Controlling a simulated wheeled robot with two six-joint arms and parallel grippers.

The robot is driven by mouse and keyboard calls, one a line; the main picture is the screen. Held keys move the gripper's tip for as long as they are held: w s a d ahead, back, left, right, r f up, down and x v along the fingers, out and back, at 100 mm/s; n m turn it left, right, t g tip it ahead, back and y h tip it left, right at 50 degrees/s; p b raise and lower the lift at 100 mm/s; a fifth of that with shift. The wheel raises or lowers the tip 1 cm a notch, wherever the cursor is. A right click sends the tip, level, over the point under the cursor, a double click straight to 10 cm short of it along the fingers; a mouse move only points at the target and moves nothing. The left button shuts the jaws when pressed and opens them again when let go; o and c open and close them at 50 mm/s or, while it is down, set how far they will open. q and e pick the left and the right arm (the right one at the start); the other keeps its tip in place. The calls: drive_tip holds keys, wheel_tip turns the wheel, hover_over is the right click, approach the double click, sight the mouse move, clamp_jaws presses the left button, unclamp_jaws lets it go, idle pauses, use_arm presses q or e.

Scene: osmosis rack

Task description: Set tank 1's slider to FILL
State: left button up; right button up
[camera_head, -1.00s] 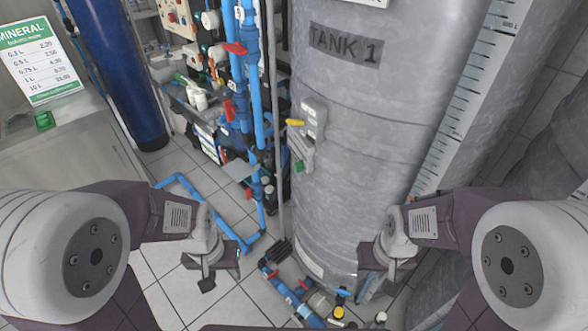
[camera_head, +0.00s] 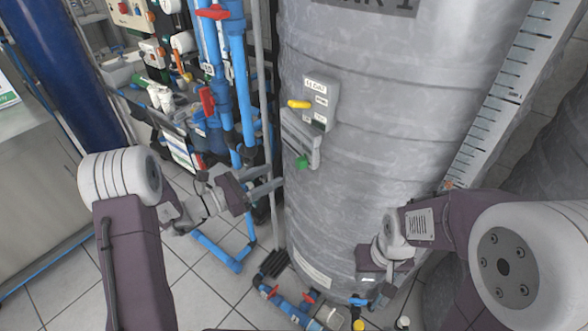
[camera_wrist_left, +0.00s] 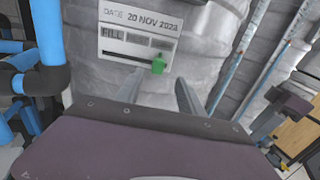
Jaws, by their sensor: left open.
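Tank 1 (camera_head: 390,130) is a large grey cylinder. Its slider plate (camera_head: 298,136) is fixed to the tank's front left, with a green knob (camera_head: 301,161) at its lower part. In the left wrist view the plate (camera_wrist_left: 138,42) has a dark slot, and FILL is printed at its left end. The green knob (camera_wrist_left: 158,64) sits toward the slot's right end. My left gripper (camera_head: 279,176) is open, just left of and slightly below the knob, apparently not touching it. My right gripper (camera_head: 382,272) hangs low before the tank; its jaws are unclear.
A grey FLOAT box (camera_head: 320,102) with a yellow lever (camera_head: 299,104) sits just above the slider plate. Blue pipes (camera_head: 243,85) with red valve handles stand left of the tank. A white scale (camera_head: 505,85) runs down its right side. Pipework lies at the tank's foot.

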sight(297, 163)
use_arm(q)
drive_tip(key=x, duration=0.8)
drive_tip(key=shift+w+f, duration=0.1)
drive_tip(key=shift+w, duration=0.2)
clamp_jaws()
idle(0.9)
